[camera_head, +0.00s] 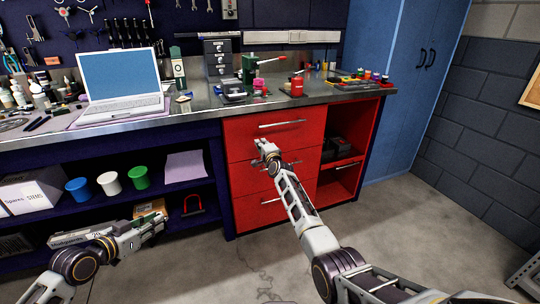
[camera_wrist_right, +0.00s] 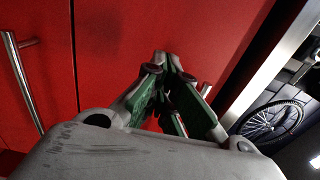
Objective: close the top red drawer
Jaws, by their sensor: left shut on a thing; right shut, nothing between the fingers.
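The top red drawer (camera_head: 250,133) is the uppermost front in the red cabinet under the bench, with a horizontal silver handle (camera_head: 283,124). It looks flush or nearly flush with the fronts below; a small gap cannot be told. My right gripper (camera_head: 264,148) is shut and empty, before the lower part of this drawer. In the wrist view its fingers (camera_wrist_right: 168,75) point at the red front (camera_wrist_right: 115,40); contact cannot be told. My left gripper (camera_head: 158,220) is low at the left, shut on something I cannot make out.
Below are a middle drawer (camera_head: 241,178) and a bottom drawer (camera_head: 245,215). Open red shelves (camera_head: 340,185) are to the right. The bench top (camera_head: 205,100) carries a laptop (camera_head: 120,82) and tools. A blue cabinet (camera_head: 395,100) stands right. The floor (camera_head: 400,220) is clear there.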

